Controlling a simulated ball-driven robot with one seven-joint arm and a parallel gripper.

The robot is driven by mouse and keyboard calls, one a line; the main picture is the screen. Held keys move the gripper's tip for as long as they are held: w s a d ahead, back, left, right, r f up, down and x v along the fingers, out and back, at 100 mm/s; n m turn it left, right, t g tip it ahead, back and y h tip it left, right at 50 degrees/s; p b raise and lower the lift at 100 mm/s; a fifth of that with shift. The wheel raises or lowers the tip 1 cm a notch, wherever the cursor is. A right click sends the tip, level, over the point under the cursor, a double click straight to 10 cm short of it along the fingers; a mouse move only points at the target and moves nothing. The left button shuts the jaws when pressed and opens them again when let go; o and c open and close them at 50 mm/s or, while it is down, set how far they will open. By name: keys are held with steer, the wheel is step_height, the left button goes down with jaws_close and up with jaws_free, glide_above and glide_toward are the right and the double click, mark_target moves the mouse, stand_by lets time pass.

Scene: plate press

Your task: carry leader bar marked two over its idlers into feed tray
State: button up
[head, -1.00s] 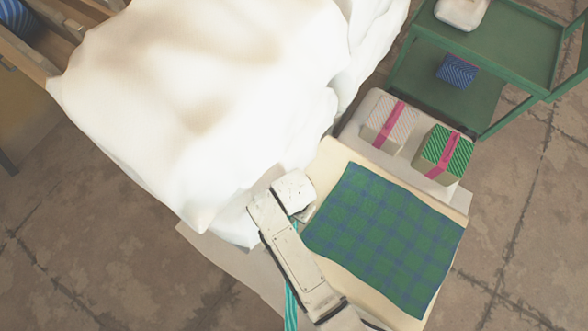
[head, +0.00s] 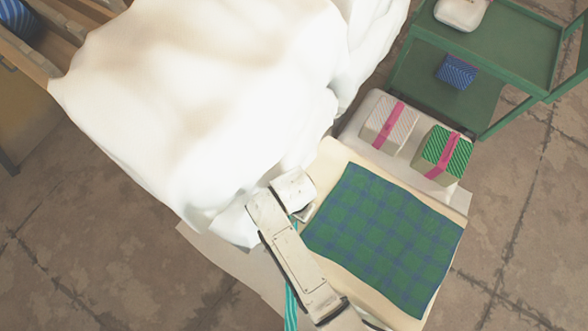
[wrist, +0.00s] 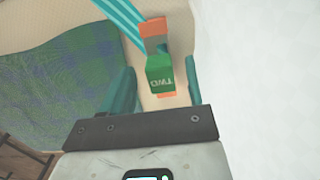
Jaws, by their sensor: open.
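The leader bar (wrist: 160,76) shows in the wrist view as a green block lettered TWO, with orange parts above and below it. A teal striped band (wrist: 122,14) runs up and left from its upper end. My gripper (wrist: 160,74) is open, with one teal finger on each side of the bar and a gap visible on both sides. In the head view my arm hides the bar and the fingers, and part of the striped band (head: 291,305) shows beside the arm. I cannot make out the idlers or the feed tray.
A large white draped mass (head: 200,100) fills the left and centre, close against my arm. A green-blue plaid cloth (head: 385,238) lies on a cream board (head: 330,160) to the right. Two ribboned boxes (head: 390,122) (head: 445,152) sit beyond it, near a green cart (head: 510,50).

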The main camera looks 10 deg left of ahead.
step_height(320, 180, up, 10)
steer(key=p, duration=0.1)
steer(key=shift+r+p, duration=0.25)
steer(key=shift+p, duration=0.15)
steer(key=s+d+r+n, duration=0.1)
steer(key=s+d, duration=0.1)
steer(key=d, duration=1.1)
steer(key=s+d+r+n, duration=0.1)
steer(key=s+d, duration=0.1)
steer(key=d, duration=1.2)
steer(key=shift+s+r+t, duration=0.25)
steer(key=shift+r+t, duration=0.15)
steer(key=shift+n, duration=0.8)
steer(key=s+d, duration=0.1)
steer(key=s, duration=0.1)
steer(key=s+d+r, duration=0.1)
steer(key=s+d, duration=0.1)
steer(key=s+d+r, duration=0.1)
steer(key=s, duration=0.1)
steer(key=shift+s+d+r, duration=0.1)
steer(key=shift+d+r, duration=0.1)
steer(key=shift+d, duration=0.2)
steer(key=shift+o, duration=0.9)
steer(key=shift+s+d+r, duration=0.1)
steer(key=shift+s+r, duration=0.05)
steer(key=shift+s, duration=0.15)
